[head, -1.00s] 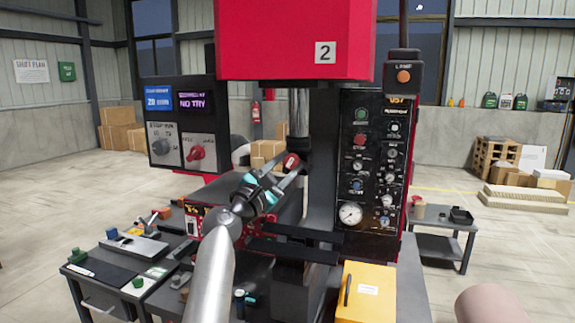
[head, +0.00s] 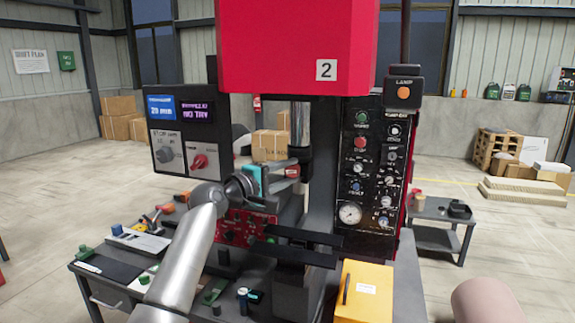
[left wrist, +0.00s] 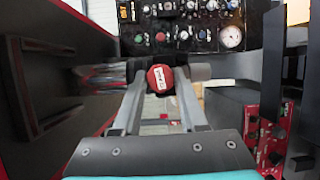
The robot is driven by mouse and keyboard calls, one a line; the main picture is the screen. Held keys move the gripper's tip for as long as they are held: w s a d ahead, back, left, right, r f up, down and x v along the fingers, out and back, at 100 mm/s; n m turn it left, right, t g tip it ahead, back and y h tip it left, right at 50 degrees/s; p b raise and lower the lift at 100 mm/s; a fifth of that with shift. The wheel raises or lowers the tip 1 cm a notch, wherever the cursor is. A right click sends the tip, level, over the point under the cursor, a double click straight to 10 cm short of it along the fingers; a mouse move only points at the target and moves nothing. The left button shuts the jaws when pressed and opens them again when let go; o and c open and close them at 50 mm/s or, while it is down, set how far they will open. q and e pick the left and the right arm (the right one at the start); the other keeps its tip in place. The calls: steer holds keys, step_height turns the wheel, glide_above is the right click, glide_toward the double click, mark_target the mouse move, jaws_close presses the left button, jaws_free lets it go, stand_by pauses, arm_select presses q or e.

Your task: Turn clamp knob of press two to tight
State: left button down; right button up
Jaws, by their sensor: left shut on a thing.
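Press two has a red head (head: 295,45) with a "2" label. Its red clamp knob (head: 292,171) sits beside the ram, below the head. In the left wrist view the knob (left wrist: 160,78) shows as a red round cap with a white mark, between my two grey fingers. My left gripper (head: 280,173) reaches it from the left and is shut on it. In the head view the wrist hides most of the fingers. The mark on the knob is too small to read. My right gripper is not in view.
A control box (head: 181,130) with a selector and red knob stands left of the press. A black button panel (head: 372,165) with a gauge is on the right. A yellow box (head: 365,292) stands at the front. A tool bench (head: 105,265) lies at lower left.

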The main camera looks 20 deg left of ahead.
arm_select(q)
steer(key=shift+r+m+g+y+p, duration=0.1)
steer(key=shift+m+g+y+p, duration=0.2)
steer(key=shift+m+p, duration=0.5)
steer(key=shift+c, duration=2.2)
jaws_free()
steer(key=shift+s, duration=0.1)
steer(key=b+v, duration=0.2)
steer(key=v, duration=1.3)
